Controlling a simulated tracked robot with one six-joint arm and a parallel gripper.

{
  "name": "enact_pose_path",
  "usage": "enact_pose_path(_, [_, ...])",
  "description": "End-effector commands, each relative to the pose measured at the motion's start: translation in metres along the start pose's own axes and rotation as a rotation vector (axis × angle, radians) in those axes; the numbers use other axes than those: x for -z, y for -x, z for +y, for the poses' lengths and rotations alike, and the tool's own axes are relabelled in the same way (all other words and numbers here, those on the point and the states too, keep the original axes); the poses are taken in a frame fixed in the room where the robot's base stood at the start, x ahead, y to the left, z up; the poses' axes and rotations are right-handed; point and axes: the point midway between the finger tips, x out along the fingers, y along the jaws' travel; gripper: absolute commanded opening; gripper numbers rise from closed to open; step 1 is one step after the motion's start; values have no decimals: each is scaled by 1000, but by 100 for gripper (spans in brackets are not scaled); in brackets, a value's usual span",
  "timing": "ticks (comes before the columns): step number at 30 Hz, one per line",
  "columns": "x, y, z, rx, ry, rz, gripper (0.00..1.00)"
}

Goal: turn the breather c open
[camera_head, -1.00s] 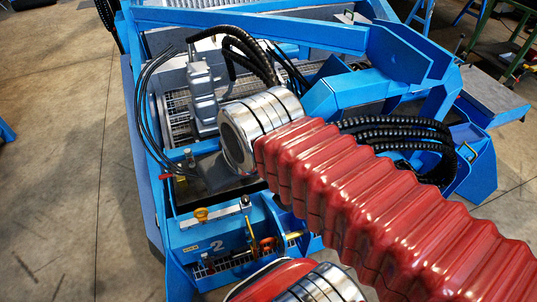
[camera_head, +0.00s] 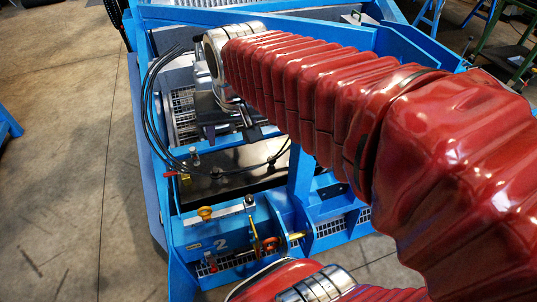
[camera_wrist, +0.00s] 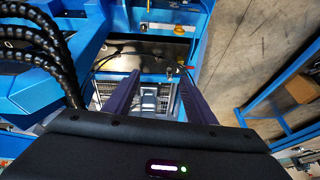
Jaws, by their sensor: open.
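I cannot tell by label which fitting is breather c. On the blue front panel marked 2 are a yellow knob (camera_head: 205,213), a lever with a pale ball end (camera_head: 249,201), a red-brown handwheel (camera_head: 270,244) and a small red-topped valve (camera_head: 211,264). Behind them, a brass valve with a red lever (camera_head: 172,176) sits at the left edge, near a grey knob (camera_head: 194,155). My gripper (camera_head: 233,138) is above the grating behind these fittings, apart from them. In the wrist view my gripper (camera_wrist: 158,78) is open, with nothing visibly held between its two dark fingers.
A blue frame (camera_head: 300,180) surrounds a dark tray (camera_head: 225,185). Thin black hoses (camera_head: 150,110) loop down its left side. Thick ribbed black hoses (camera_wrist: 55,50) hang at the left in the wrist view. Bare concrete floor (camera_head: 60,150) lies left of the machine.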

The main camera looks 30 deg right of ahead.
Motion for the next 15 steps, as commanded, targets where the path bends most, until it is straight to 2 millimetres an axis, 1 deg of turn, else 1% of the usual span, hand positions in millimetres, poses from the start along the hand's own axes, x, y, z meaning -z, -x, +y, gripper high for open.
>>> enact_pose_path(1, [10, -6, 2, -7, -28, -12, 50])
enact_pose_path(6, [43, -26, 9, -27, -133, -41, 50])
enact_pose_path(11, [72, -48, 18, -48, -231, -67, 50])
enact_pose_path(15, [97, -71, 28, -66, -317, -89, 50])
